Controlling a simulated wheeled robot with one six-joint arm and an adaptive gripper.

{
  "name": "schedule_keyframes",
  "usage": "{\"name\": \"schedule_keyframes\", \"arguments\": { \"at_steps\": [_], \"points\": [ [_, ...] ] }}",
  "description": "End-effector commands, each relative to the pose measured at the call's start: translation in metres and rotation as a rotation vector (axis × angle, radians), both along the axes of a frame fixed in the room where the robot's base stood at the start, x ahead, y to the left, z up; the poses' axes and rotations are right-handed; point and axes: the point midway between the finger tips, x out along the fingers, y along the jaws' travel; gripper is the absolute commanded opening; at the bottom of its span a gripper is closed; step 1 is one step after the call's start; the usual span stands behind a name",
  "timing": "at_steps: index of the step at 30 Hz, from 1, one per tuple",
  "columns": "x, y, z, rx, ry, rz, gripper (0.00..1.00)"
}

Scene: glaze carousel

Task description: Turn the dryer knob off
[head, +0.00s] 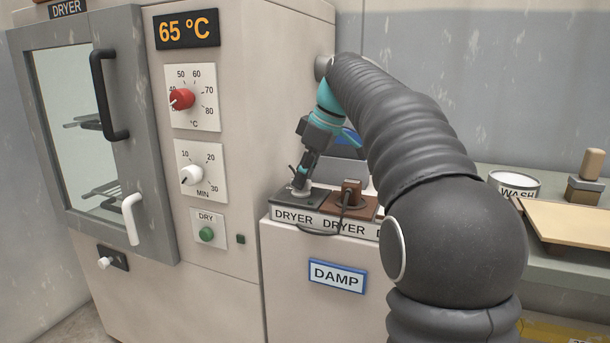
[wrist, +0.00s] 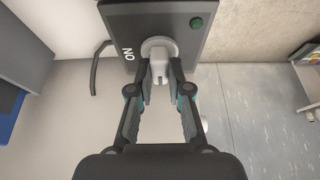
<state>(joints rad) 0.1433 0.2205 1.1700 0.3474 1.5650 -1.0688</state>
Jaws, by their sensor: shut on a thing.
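The dryer knob (wrist: 159,66) is light grey, with a round base and a raised grip bar. It sits on a dark plate (wrist: 180,12) with an "ON" mark and a green lamp (wrist: 196,23). In the head view the plate (head: 318,199) lies on top of the low cabinet, above a "DRYER" label. My gripper (head: 299,185) reaches down to it. In the wrist view my gripper (wrist: 160,80) has its fingers on both sides of the knob's grip bar, shut on it. The bar points toward the wrist camera's lower edge. The "ON" mark is left of it.
A brown plug block (head: 352,192) with a black cable stands right of the plate. The tall dryer (head: 230,110) with a red knob (head: 182,99), a white knob (head: 191,175) and a "65 °C" display (head: 186,29) is at left. A "WASH" tub (head: 514,183) stands at right.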

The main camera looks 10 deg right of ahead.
Motion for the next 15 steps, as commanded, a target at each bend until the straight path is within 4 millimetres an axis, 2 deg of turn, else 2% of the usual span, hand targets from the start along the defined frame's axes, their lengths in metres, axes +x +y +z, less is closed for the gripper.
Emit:
{"name": "schedule_keyframes", "arguments": {
  "at_steps": [10,11,12,13,15],
  "points": [
    [-0.0003,0.0020,0.0006,0.003,-0.001,0.006,0.00],
    [-0.0003,0.0020,0.0006,0.003,-0.001,0.006,0.25],
    [-0.0003,0.0018,0.0005,0.003,-0.001,0.006,0.35],
    [-0.0003,0.0015,0.0006,0.003,-0.001,0.005,0.42],
    [-0.0003,0.0006,0.0004,0.002,-0.001,0.004,0.43]
  ]
}}
